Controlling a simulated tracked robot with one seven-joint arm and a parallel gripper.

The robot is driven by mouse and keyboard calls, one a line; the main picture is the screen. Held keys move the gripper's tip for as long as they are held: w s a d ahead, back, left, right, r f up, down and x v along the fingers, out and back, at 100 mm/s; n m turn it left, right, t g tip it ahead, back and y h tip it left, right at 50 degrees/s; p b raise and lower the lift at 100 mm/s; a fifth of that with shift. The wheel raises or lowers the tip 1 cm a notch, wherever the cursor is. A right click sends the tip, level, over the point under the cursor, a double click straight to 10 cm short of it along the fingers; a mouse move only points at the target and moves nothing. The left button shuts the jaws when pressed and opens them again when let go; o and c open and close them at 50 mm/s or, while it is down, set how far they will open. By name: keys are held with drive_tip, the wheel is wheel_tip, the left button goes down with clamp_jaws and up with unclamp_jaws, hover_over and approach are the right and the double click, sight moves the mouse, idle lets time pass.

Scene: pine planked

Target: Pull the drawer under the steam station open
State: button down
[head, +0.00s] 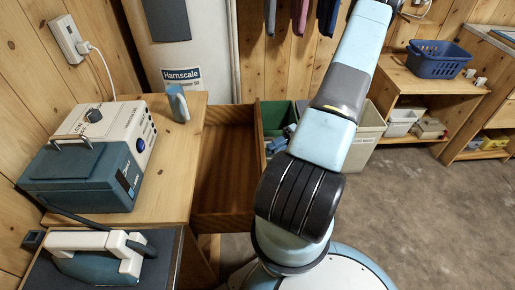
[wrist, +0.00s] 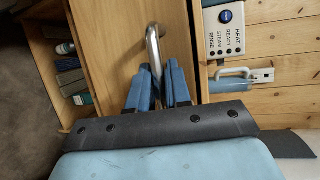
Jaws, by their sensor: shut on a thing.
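The steam station (head: 90,165), a white and blue box, stands on a wooden cabinet top at the left in the head view. The wooden drawer (head: 224,165) beneath it stands well out to the right, and its visible inside looks empty. In the wrist view my gripper (wrist: 159,80) has its blue fingers closed around the silver bar handle (wrist: 153,42) on the wooden drawer front (wrist: 115,40). In the head view my arm hides the gripper, the handle and part of the drawer front.
A steam iron (head: 95,255) rests at the lower left. A green bin (head: 277,115) and a pale bin (head: 366,135) stand beyond the drawer front. A shelf unit with a blue basket (head: 438,60) is at the back right. The right floor is clear.

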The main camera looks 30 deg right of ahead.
drive_tip(key=shift+s+d+f, duration=0.15)
drive_tip(key=shift+s+d, duration=0.25)
drive_tip(key=shift+d, duration=0.4)
drive_tip(key=c, duration=1.4)
unclamp_jaws()
drive_tip(key=shift+w, duration=0.15)
drive_tip(key=shift+o, duration=1.3)
drive_tip(key=shift+d, duration=0.1)
drive_tip(key=v, duration=1.3)
drive_tip(key=shift+d, duration=0.3)
